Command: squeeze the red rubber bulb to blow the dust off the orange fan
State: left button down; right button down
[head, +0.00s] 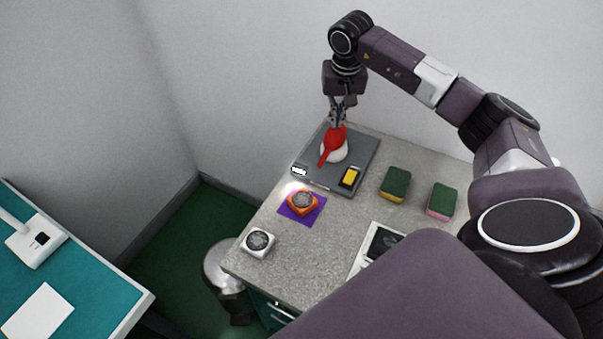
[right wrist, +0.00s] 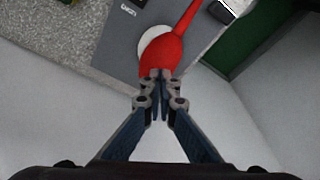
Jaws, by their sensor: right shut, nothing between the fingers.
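The red rubber bulb (head: 333,139) rests on a white round holder (head: 342,153) on the grey plate at the far end of the counter, its thin nozzle slanting toward the lower left. The orange fan (head: 302,203) lies on a purple square mat (head: 309,219), nearer than the bulb. My right gripper (head: 337,122) points down at the bulb's far end. In the right wrist view the gripper (right wrist: 160,75) has its fingertips together at the end of the red bulb (right wrist: 163,52), with nothing gripped between them. Dust on the fan is too small to tell. My left gripper is out of view.
The grey plate (head: 318,180) also bears a yellow-and-black item (head: 349,177) and a white label. Two sponges (head: 396,183) (head: 442,201) lie to the right. A metal bin (head: 218,262) stands below; a teal table (head: 95,270) is left.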

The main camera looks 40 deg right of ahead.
aim_at(336, 130)
jog(key=shift+s+f+b, duration=0.1)
jog(key=shift+f+b, duration=1.05)
jog(key=shift+f, duration=0.65)
jog(key=shift+r+p, duration=1.4)
jog(key=shift+r, duration=0.5)
jog(key=shift+f, duration=0.1)
jog(key=shift+f+b, duration=1.35)
jog(key=shift+f, duration=0.5)
jog(key=shift+r, duration=0.2)
jog(key=shift+r+p, duration=1.45)
jog(key=shift+r, duration=0.3)
